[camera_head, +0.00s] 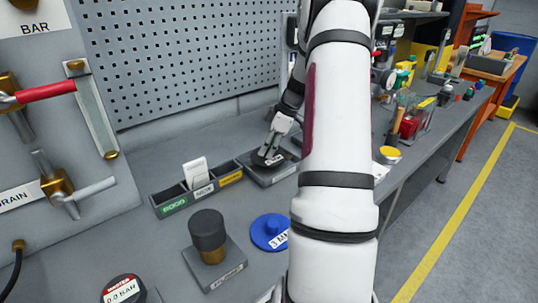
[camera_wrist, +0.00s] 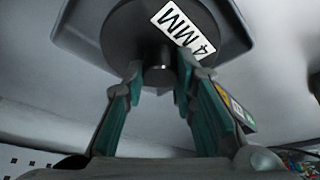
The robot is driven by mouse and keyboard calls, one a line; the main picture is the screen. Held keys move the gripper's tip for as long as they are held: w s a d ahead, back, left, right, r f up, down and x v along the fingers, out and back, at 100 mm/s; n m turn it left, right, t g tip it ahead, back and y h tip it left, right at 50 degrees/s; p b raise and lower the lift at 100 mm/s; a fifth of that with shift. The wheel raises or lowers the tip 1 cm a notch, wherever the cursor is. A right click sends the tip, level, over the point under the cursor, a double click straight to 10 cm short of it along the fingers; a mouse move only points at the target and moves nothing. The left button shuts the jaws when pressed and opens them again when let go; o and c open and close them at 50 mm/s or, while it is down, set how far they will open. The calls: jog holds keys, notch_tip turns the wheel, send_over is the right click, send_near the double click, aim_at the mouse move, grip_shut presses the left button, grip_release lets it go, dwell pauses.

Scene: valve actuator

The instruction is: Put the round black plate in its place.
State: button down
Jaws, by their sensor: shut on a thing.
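The round black plate (camera_wrist: 122,38) has a white "4 MM" label and a short black knob (camera_wrist: 160,74) at its centre. My gripper (camera_wrist: 160,70) is shut on this knob, with one finger on each side. In the head view my gripper (camera_head: 271,150) points down at the plate (camera_head: 262,160), over a square grey base (camera_head: 284,173) at the back of the bench. The base also shows behind the plate in the wrist view (camera_wrist: 236,40). I cannot tell whether the plate rests on the base or hangs just above it.
A divided tray (camera_head: 203,194) with green and yellow labels and white cards stands left of the base. A blue disc (camera_head: 267,231) and a black cylinder on a grey stand (camera_head: 208,230) are nearer. Jars and tools stand to the right; my arm hides part of the bench.

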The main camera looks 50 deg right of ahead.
jog(key=shift+w+d, duration=0.2)
jog(key=shift+d, duration=0.15)
jog(key=shift+f, duration=1.75)
jog(key=c, duration=1.3)
grip_release()
jog(key=shift+f, duration=0.15)
